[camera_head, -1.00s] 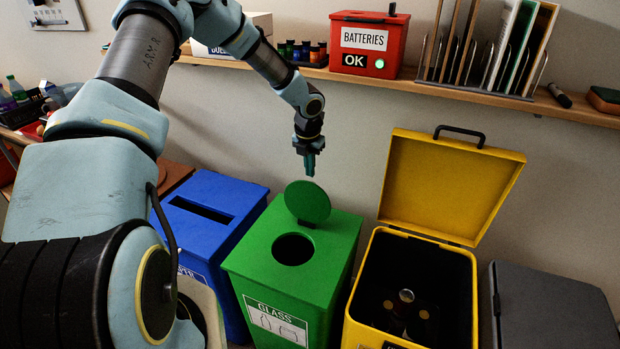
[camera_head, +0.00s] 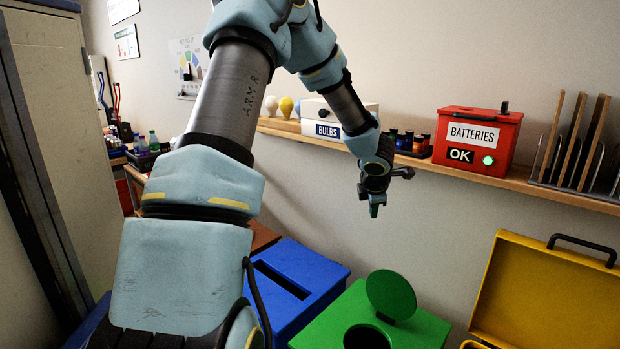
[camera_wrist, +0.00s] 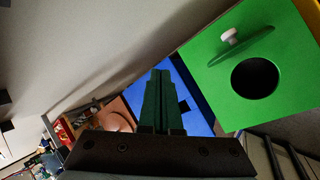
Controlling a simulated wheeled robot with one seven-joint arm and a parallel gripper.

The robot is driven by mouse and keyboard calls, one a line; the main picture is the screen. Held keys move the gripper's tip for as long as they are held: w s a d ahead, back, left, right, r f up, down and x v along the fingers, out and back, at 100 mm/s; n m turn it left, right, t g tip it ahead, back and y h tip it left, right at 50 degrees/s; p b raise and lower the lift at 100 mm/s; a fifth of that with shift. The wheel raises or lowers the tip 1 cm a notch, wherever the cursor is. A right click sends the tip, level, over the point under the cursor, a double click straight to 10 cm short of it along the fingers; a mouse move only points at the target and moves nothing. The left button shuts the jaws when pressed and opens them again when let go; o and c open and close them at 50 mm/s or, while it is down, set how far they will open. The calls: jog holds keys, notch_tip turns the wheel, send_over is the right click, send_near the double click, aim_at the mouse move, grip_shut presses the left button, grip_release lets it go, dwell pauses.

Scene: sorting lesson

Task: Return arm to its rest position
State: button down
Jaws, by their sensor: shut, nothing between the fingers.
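My arm reaches up from the lower left of the head view and bends over to the right. My gripper (camera_head: 374,209) hangs at its end, pointing down, in front of the wall and above the blue and green bins. Its dark green fingers (camera_wrist: 162,100) lie together in the wrist view with nothing between them. My gripper is shut and touches nothing.
Below are a blue bin (camera_head: 318,272) with a slot and a green bin (camera_head: 425,333) with its round lid (camera_head: 391,294) up. A yellow bin's open lid (camera_head: 550,300) stands at right. A wall shelf (camera_head: 420,163) carries a white BULBS box (camera_head: 330,112) and a red BATTERIES box (camera_head: 500,152).

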jog(key=s+a+r+m+g+y, duration=0.1)
jog(key=s+a+r+m+g, duration=0.2)
jog(key=s+a+m, duration=1.6)
jog(key=s+a+g, duration=0.1)
jog(key=s+a, duration=0.3)
jog(key=a, duration=0.2)
jog(key=shift+a+r+m+g+y, duration=0.2)
jog(key=shift+m+g+y, duration=0.1)
jog(key=shift+g+y, duration=0.1)
